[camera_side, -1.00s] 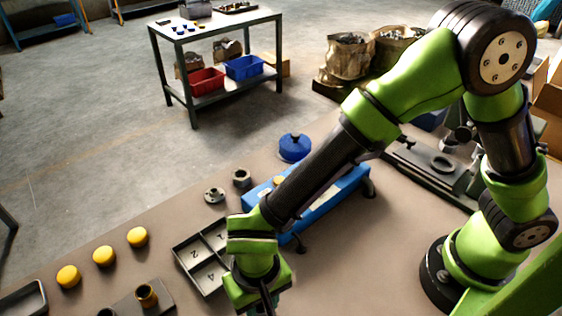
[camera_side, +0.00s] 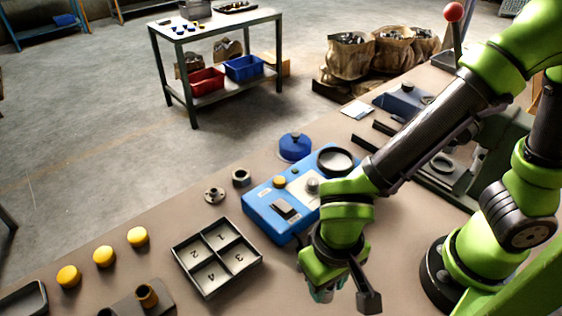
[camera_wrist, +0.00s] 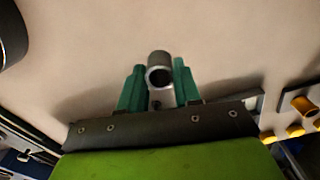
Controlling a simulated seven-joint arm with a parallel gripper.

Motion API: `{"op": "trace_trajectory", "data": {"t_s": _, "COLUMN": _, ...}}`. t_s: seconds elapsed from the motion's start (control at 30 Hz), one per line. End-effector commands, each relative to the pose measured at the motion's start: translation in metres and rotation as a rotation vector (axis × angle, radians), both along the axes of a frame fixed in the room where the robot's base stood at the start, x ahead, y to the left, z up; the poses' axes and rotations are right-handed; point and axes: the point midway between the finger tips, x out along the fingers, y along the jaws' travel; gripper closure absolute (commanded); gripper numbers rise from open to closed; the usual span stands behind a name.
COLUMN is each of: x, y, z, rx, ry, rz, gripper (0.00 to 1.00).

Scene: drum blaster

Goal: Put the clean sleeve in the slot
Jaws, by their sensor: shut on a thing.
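My gripper (camera_wrist: 158,88) is shut on a grey metal sleeve (camera_wrist: 160,68), held between its two green fingers in the wrist view. The sleeve's round open end shows. In the side view my gripper (camera_side: 322,292) is low at the bottom centre, right of the numbered tray; the sleeve is not clear there. The dark tray (camera_side: 217,258) has compartments marked 1 to 4, all looking empty. I cannot tell which place is the slot.
A blue machine (camera_side: 270,212) with a black ring (camera_side: 337,159) stands behind my gripper. A blue lidded pot (camera_side: 295,147), two small metal parts (camera_side: 241,178) and yellow caps (camera_side: 104,256) stand on the bench. A dark tray (camera_side: 24,299) lies far left. Bare bench lies around my gripper.

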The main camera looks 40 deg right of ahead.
Motion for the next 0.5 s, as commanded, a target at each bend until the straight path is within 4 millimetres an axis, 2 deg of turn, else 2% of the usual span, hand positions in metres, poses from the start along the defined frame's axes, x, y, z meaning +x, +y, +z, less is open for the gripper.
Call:
{"op": "trace_trajectory", "data": {"t_s": 0.1, "x": -0.013, "y": -0.020, "z": 0.003, "rx": 0.001, "ry": -0.001, "rz": -0.002, "gripper": 1.00}}
{"op": "trace_trajectory", "data": {"t_s": 0.27, "x": -0.023, "y": -0.035, "z": 0.003, "rx": -0.002, "ry": 0.004, "rz": -0.006, "gripper": 1.00}}
{"op": "trace_trajectory", "data": {"t_s": 0.37, "x": -0.011, "y": -0.040, "z": 0.002, "rx": -0.003, "ry": 0.009, "rz": -0.061, "gripper": 1.00}}
{"op": "trace_trajectory", "data": {"t_s": 0.5, "x": 0.025, "y": -0.043, "z": 0.005, "rx": -0.002, "ry": 0.010, "rz": -0.218, "gripper": 1.00}}
